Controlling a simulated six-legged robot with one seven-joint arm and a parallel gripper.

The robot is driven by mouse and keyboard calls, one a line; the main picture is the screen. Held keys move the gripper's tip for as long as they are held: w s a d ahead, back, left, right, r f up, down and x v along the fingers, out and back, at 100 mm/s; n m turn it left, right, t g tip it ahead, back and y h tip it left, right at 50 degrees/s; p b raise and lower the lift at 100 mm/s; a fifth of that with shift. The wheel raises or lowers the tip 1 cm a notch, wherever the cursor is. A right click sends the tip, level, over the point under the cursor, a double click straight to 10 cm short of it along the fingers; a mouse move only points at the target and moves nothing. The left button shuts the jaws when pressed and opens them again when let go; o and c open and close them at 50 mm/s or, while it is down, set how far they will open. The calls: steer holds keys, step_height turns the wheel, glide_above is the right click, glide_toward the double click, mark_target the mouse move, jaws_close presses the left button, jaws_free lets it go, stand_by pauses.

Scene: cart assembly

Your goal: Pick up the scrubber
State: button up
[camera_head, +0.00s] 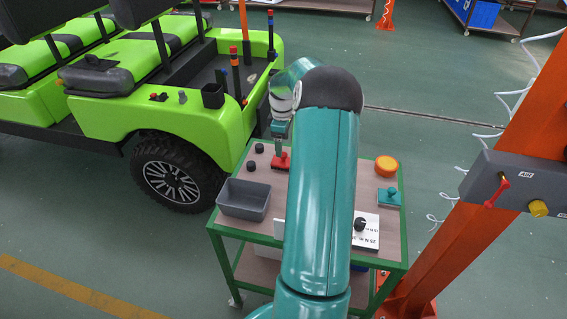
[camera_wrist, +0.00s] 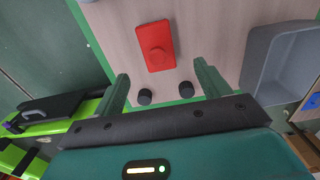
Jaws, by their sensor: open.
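A red block with a raised knob or handle (camera_wrist: 158,46) lies on the cart top in the wrist view, ahead of my fingertips. It also shows in the head view (camera_head: 281,163), just below my gripper (camera_head: 280,143). A teal flat-based piece with a handle (camera_head: 389,198) lies on the cart's right side. Both look like a scrubber; I cannot tell by shape alone which is meant. My gripper (camera_wrist: 161,72) is open and empty, its two green fingers wide apart, with the red block roughly between their lines. Its height above the block is unclear.
A lime-green vehicle (camera_head: 190,118) stands at left, an orange post (camera_head: 515,135) at right.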

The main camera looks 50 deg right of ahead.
mark_target(284, 153)
steer(key=f, duration=0.8)
steer(key=shift+s+d+f, duration=0.1)
steer(key=shift+d+f, duration=0.05)
steer(key=shift+d, duration=0.05)
steer(key=c, duration=1.2)
steer(key=shift+o, duration=0.2)
steer(key=shift+r, duration=0.2)
steer(key=shift+r, duration=0.65)
steer(key=s+a+r, duration=0.8)
steer(key=a+r, duration=0.3)
steer(key=shift+s+r, duration=0.25)
steer(key=shift+s, duration=0.1)
